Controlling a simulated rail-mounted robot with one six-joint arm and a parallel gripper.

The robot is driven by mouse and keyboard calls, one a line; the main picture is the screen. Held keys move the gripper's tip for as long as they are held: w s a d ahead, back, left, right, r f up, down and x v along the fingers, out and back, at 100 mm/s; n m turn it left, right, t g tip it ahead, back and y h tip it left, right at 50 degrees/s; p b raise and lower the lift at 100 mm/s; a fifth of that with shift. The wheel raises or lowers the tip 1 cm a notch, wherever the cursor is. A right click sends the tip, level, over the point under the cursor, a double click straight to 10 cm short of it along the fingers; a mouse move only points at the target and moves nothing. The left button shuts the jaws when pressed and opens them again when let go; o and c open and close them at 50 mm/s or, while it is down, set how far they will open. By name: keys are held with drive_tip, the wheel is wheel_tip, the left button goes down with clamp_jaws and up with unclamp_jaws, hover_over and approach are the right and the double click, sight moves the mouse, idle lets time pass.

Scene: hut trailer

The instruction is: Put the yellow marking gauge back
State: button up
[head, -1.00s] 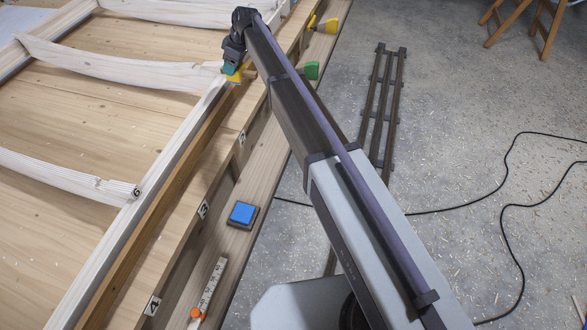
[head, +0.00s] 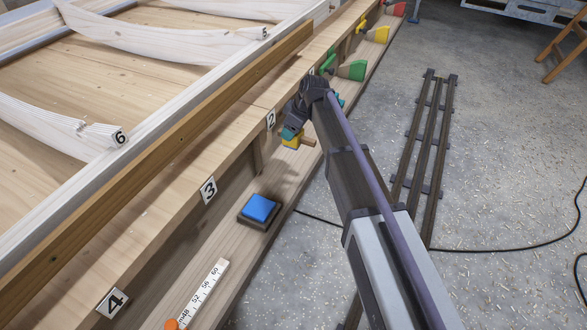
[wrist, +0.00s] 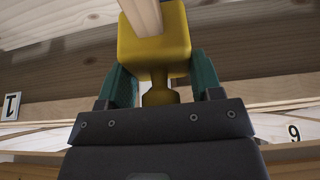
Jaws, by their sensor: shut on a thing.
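My gripper (head: 291,134) is shut on the yellow marking gauge (head: 291,143), just beside the number 2 label (head: 271,120). The gauge is over the lower wooden ledge (head: 231,238); I cannot tell whether it touches it. In the wrist view, the gauge's yellow block (wrist: 153,45) sits between my teal fingers (wrist: 160,82), with a pale wooden beam (wrist: 143,14) across its top and a round yellow knob below. Further along the ledge is a yellow wedge-shaped piece (head: 377,34).
A green wedge-shaped piece (head: 350,70) and a red one (head: 397,9) also stand along the ledge. A blue pad on a dark base (head: 260,208) and a white rule with an orange end (head: 204,291) lie nearer. The upper rail runs alongside on the left.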

sight(301, 136)
wheel_tip(301, 136, down, 10)
drive_tip(key=b, duration=0.9)
drive_tip(key=shift+r+p, duration=0.3)
drive_tip(key=shift+p, duration=0.05)
drive_tip(key=shift+f, duration=0.2)
drive_tip(key=o, duration=0.8)
drive_tip(key=shift+o, duration=0.2)
drive_tip(key=p+v, duration=1.1)
drive_tip(key=v, duration=0.1)
drive_tip(key=shift+r, duration=0.35)
drive_tip(key=shift+f, duration=0.15)
drive_tip(key=s+d+m+g+h, duration=0.1)
drive_tip(key=s+d+m, duration=0.4)
drive_tip(key=s, duration=0.4)
drive_tip(key=s+d+f+m+h, duration=0.1)
drive_tip(key=s+d+m+h, duration=0.1)
drive_tip(key=s+d+m, duration=0.5)
drive_tip(key=s+d+m+g+h, duration=0.1)
drive_tip(key=s+d, duration=0.4)
drive_tip(key=s, duration=0.6)
wheel_tip(301, 136, up, 24)
drive_tip(key=p, duration=2.4)
drive_tip(key=shift+w+r+p, duration=0.15)
drive_tip(key=shift+w+p, duration=0.2)
